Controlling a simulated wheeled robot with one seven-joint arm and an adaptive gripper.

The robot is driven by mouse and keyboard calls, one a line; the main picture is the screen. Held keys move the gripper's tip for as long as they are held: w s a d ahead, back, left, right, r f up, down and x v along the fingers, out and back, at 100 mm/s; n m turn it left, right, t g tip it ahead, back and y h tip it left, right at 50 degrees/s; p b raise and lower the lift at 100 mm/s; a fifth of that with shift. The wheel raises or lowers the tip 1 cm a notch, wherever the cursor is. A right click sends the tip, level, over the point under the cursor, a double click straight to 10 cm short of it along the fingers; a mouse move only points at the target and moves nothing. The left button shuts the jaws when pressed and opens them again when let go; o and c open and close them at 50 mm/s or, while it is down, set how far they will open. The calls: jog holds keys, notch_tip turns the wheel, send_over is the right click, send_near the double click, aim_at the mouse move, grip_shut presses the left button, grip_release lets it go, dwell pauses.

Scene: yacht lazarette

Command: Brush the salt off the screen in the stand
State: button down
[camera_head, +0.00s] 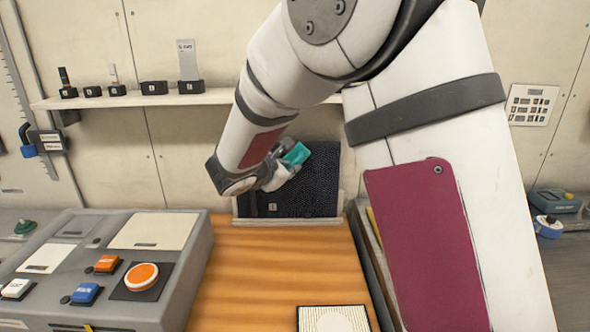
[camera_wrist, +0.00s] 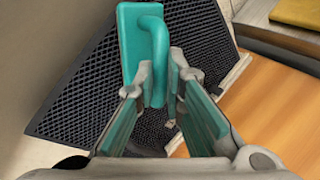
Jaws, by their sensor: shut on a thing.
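The dark mesh screen (camera_head: 318,190) leans upright against the back wall in its pale stand (camera_head: 288,222). It carries a small numbered tag at its lower left. In the wrist view the screen (camera_wrist: 80,100) shows as a black grid behind my gripper. My gripper (camera_head: 284,170) is in front of the screen's upper left part, shut on a teal brush (camera_head: 297,153). In the wrist view the brush's curved handle (camera_wrist: 158,60) is between my fingertips (camera_wrist: 166,88), with its flat back facing me. The bristles are hidden, so I cannot tell whether they touch the screen. I cannot make out salt.
A grey console (camera_head: 170,262) with coloured buttons stands at the left. The wooden top (camera_head: 250,262) before the screen is mostly clear, with a framed pale panel (camera_head: 333,318) at its front. A wall shelf (camera_head: 135,100) holds several small items. My arm hides the right middle.

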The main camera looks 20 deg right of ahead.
jog(key=shift+w+a, duration=0.2)
jog(key=shift+a, duration=0.3)
jog(key=shift+w+a, duration=0.15)
jog(key=shift+a, duration=0.3)
jog(key=shift+s, duration=0.1)
jog(key=shift+s+a+r+p, duration=0.15)
jog(key=shift+s+a, duration=0.15)
jog(key=shift+s, duration=0.65)
jog(key=shift+s+a+r+p, duration=0.1)
jog(key=shift+s+a+p, duration=0.15)
jog(key=shift+s, duration=0.65)
jog(key=shift+s+a+r+p, duration=0.15)
jog(key=shift+s+a, duration=0.2)
jog(key=shift+s, duration=0.6)
jog(key=shift+s+a+r, duration=0.1)
jog(key=shift+s+a, duration=0.15)
jog(key=shift+s, duration=0.45)
jog(key=shift+s+a+r, duration=0.1)
jog(key=shift+s+a, duration=0.1)
jog(key=shift+s, duration=0.5)
